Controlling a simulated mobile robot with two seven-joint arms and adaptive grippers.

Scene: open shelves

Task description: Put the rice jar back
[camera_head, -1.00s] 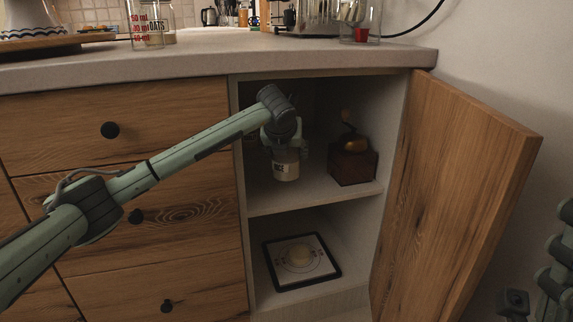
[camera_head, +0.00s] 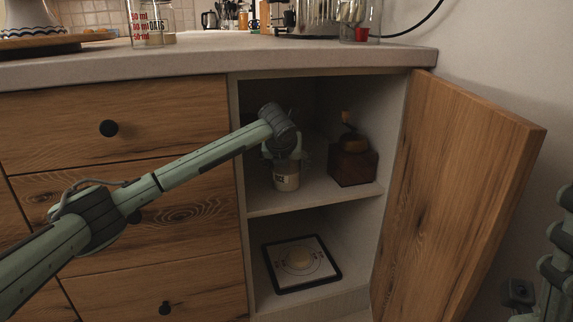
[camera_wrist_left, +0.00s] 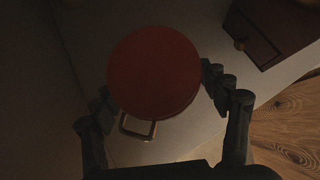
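The rice jar (camera_head: 286,181) is upright inside the cabinet, over the left part of the upper shelf (camera_head: 320,197). I cannot tell whether its base touches the shelf. Its pale label shows, while its top is mostly hidden by my left gripper (camera_head: 285,152), which reaches down from above. In the left wrist view the jar's round red lid (camera_wrist_left: 153,72) and a metal clasp (camera_wrist_left: 137,128) lie between the two fingers, which sit close at both sides. The left gripper looks shut on the jar.
A wooden coffee grinder (camera_head: 353,163) stands right of the jar on the same shelf. A flat kitchen scale (camera_head: 301,263) lies on the lower shelf. The cabinet door (camera_head: 455,190) is open to the right. The countertop (camera_head: 220,55) overhangs the cabinet.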

